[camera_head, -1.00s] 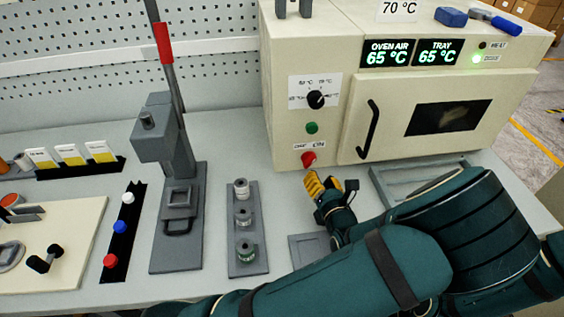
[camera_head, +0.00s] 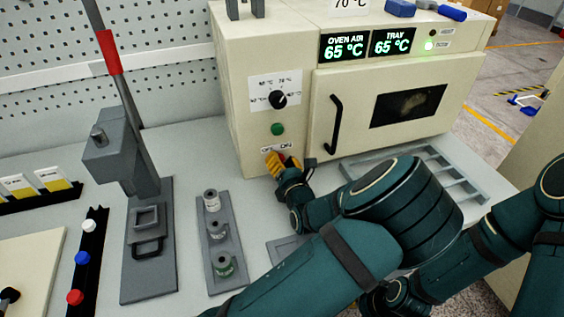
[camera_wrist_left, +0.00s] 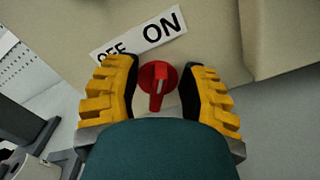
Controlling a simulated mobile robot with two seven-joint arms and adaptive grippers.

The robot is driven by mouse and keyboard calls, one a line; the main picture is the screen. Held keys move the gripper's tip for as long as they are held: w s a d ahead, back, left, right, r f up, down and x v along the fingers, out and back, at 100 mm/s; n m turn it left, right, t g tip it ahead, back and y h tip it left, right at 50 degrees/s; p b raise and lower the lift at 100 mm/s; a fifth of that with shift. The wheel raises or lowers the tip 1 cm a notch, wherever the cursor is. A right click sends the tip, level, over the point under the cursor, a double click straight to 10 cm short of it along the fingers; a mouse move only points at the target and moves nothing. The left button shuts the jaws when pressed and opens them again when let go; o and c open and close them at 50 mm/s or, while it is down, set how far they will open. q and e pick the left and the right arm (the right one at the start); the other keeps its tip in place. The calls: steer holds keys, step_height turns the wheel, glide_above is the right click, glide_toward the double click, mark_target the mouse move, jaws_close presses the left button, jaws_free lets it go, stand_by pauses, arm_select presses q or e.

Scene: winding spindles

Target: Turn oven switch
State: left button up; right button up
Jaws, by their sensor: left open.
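The oven (camera_head: 300,95) stands at the back of the bench, its door shut. Its red switch (camera_wrist_left: 158,84) has a white mark and sits below an OFF/ON label (camera_wrist_left: 140,36). In the head view the switch is mostly hidden by my left gripper (camera_head: 277,162). In the left wrist view my left gripper (camera_wrist_left: 160,72) is open, with one yellow finger on each side of the switch. Small gaps show between the pads and the switch. I cannot tell which setting the switch has.
A black temperature dial (camera_head: 278,99) and a green button (camera_head: 277,129) are above the switch. A press with a red handle (camera_head: 113,52) and a spindle rack (camera_head: 206,232) stand left of the gripper. A grey tray (camera_head: 455,180) lies before the oven.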

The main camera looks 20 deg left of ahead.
arm_select(q)
steer(key=shift+c, duration=0.4)
jaws_close()
